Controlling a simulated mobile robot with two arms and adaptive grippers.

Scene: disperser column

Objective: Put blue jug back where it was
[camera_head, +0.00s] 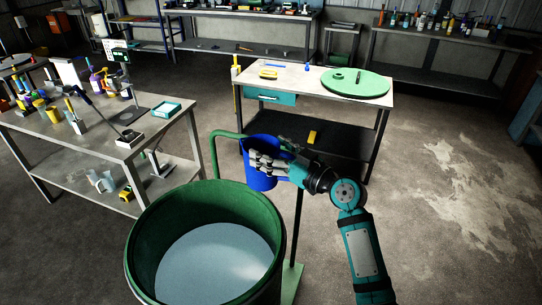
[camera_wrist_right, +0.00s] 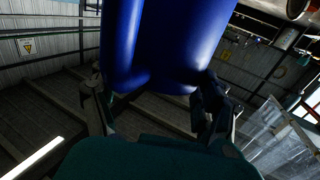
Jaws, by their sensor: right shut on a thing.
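The blue jug (camera_head: 258,180) is in the middle of the head view, held up in the air just beyond the far right rim of the green barrel. My right gripper (camera_head: 268,160) is shut on the jug, its arm coming in from the lower right. In the right wrist view the jug (camera_wrist_right: 170,45) fills the top middle between the fingers of the gripper (camera_wrist_right: 160,108). The jug looks roughly upright in the head view. My left gripper is not in view.
The green barrel (camera_head: 137,245) with pale liquid (camera_head: 215,262) stands at the front. A green stand (camera_head: 291,283) is beside it. A cluttered table (camera_head: 165,137) is on the left. A table with a round green board (camera_head: 355,84) is behind the jug. The floor on the right (camera_head: 450,190) is clear.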

